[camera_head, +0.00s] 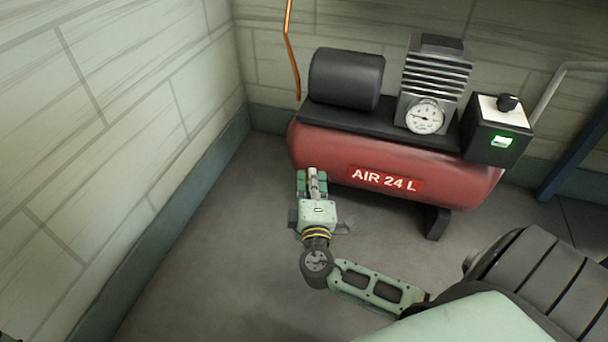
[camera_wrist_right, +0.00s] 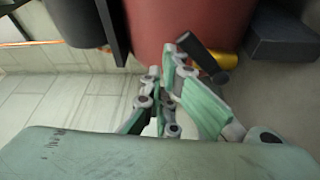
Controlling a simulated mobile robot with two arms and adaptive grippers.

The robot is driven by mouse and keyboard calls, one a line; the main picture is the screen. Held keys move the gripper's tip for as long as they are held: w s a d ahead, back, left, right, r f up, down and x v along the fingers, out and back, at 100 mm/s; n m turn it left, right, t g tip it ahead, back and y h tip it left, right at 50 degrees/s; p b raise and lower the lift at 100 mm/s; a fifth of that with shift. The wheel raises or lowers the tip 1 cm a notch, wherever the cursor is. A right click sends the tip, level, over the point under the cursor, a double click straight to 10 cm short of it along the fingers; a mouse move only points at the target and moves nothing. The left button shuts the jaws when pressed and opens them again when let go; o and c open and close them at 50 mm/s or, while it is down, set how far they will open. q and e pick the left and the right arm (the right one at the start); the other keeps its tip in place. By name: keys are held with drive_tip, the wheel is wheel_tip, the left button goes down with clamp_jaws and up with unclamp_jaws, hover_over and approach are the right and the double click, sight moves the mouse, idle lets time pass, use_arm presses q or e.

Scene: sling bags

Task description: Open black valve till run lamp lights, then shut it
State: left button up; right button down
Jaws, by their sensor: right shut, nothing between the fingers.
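The black valve handle (camera_wrist_right: 200,52) shows in the right wrist view, on a yellow valve body (camera_wrist_right: 224,60) beside the red tank (camera_wrist_right: 165,25). My right gripper (camera_wrist_right: 164,68) is shut and empty. Its fingertips are close beside the handle; I cannot tell whether they touch it. In the head view my right gripper (camera_head: 312,174) is at the left lower side of the tank (camera_head: 440,183), and the valve cannot be made out there. The green run lamp (camera_head: 502,141) glows on the black control box (camera_head: 485,150). My left gripper is not in view.
A black motor (camera_head: 346,78), a finned pump (camera_head: 436,68) and a white gauge (camera_head: 425,117) sit on the tank. A copper pipe (camera_head: 291,45) rises behind. A block wall (camera_head: 110,110) is at the left. The floor (camera_head: 215,250) between wall and arm is clear.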

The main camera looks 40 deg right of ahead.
drive_tip(key=shift+s+d+f+m+h+b, duration=0.15)
drive_tip(key=shift+s+d+f+m+b, duration=0.65)
drive_tip(key=shift+b, duration=1)
drive_tip(key=shift+s+d+f+m+h+b, duration=0.15)
drive_tip(key=shift+s+d+f+m+b, duration=0.65)
drive_tip(key=shift+b, duration=0.95)
drive_tip(key=shift+s+a+f, duration=0.1)
drive_tip(key=shift+s+a, duration=0.1)
drive_tip(key=shift+s, duration=0.05)
